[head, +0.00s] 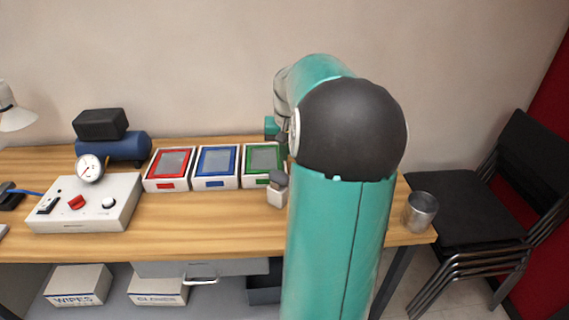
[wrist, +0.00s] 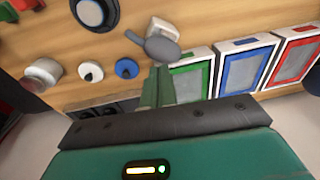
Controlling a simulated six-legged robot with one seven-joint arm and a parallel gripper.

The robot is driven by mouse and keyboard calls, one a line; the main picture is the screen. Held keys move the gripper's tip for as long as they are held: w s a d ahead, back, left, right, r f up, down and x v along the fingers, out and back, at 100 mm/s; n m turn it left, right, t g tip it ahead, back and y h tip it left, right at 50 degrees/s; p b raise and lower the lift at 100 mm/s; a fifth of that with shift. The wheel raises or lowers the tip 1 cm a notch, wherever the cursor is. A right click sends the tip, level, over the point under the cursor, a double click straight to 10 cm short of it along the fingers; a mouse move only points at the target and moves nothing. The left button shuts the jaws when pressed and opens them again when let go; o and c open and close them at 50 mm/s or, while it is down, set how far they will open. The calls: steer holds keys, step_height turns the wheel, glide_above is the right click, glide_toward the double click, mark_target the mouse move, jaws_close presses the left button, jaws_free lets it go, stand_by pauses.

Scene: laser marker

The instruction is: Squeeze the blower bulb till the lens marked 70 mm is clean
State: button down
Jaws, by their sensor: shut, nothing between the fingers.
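My gripper (wrist: 158,72) shows in the wrist view as two green fingers shut together with nothing between them. A grey rounded piece (wrist: 163,50), possibly the blower bulb, lies just beyond the fingertips against a small white block. What looks like the same white block with a grey top (head: 278,188) stands on the bench in the head view, left of my arm. A dark ring with a pale blue centre (wrist: 92,12), possibly a lens, is at the wrist view's top. No 70 mm marking is legible. My arm hides my gripper in the head view.
Red (head: 170,168), blue (head: 215,167) and green (head: 263,164) framed trays line the bench. A white control box (head: 85,203) is at left and a metal cup (head: 421,211) at the right edge. Small round pieces (wrist: 91,72) lie left of my fingers in the wrist view.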

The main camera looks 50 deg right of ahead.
step_height(320, 180, up, 7)
steer(key=shift+s, duration=0.25)
steer(key=shift+r, duration=0.1)
stand_by(0.5)
